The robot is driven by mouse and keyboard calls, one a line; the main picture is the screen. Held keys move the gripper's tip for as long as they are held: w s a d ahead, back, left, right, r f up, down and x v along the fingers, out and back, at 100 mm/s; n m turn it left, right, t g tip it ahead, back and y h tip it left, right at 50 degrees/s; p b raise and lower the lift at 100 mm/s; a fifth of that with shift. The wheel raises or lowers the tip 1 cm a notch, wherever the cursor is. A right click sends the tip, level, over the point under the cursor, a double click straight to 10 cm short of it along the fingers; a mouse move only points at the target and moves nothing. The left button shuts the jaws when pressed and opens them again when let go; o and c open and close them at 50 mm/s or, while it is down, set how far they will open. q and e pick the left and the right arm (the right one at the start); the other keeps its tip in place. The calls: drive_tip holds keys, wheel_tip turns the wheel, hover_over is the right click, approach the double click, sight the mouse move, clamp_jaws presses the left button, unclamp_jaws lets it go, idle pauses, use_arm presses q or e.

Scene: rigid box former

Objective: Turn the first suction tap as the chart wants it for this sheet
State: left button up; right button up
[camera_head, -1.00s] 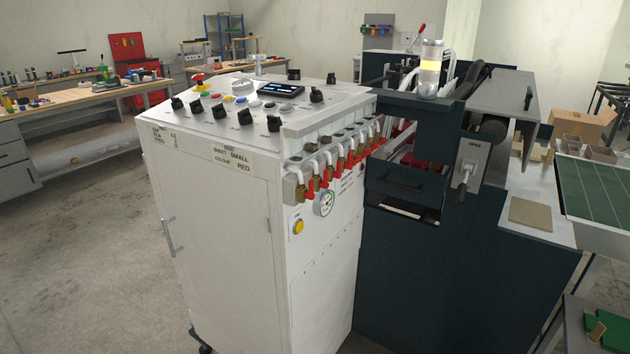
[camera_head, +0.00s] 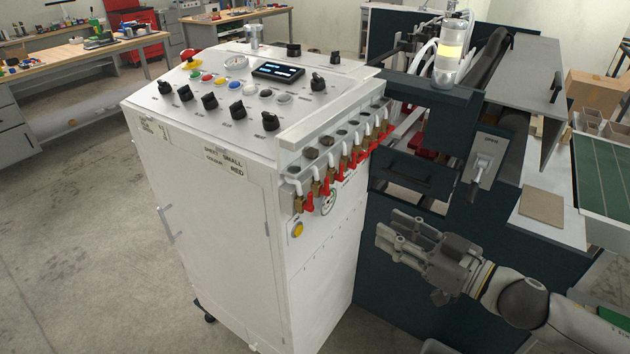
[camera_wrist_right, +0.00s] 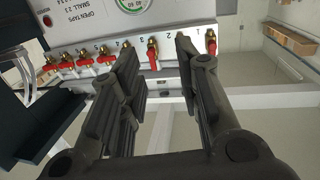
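The suction taps (camera_head: 345,165) sit in a row along the white cabinet's upper right side, with brass bodies and red handles. The nearest tap (camera_head: 299,204) in the head view is at the row's front end. In the right wrist view, a tap (camera_wrist_right: 153,52) shows between my fingers, its red handle pointing down the picture; another tap (camera_wrist_right: 211,42) is at the far right. My right gripper (camera_head: 385,236) is open and empty, below and right of the row, apart from it. It also shows in the wrist view (camera_wrist_right: 160,88). My left gripper is out of view.
An "OPEN TAPS" chart (camera_wrist_right: 78,10) is partly legible in the wrist view. The dark machine (camera_head: 400,175) with its lever (camera_head: 480,175) stands behind my right gripper. The floor left of the cabinet is clear.

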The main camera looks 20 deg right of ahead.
drive_tip(key=s+a+r+n+g+y, duration=0.1)
drive_tip(key=s+a+r+n+y, duration=0.15)
drive_tip(key=a+r, duration=0.3)
approach(312, 199)
drive_tip(key=shift+x, duration=1.5)
drive_tip(key=shift+w+a+r+m+p, duration=0.1)
drive_tip(key=shift+w+a+m+p, duration=0.15)
drive_tip(key=shift+w+a+p, duration=0.4)
drive_tip(key=shift+w+a+r+m+p, duration=0.15)
drive_tip(key=shift+w+a+p, duration=0.25)
drive_tip(key=shift+w+p, duration=0.4)
drive_tip(key=shift+w+a+f+p, duration=0.25)
drive_tip(key=shift+w+a+p, duration=0.1)
drive_tip(key=shift+w+a, duration=0.25)
drive_tip(key=shift+c, duration=0.3)
clamp_jaws()
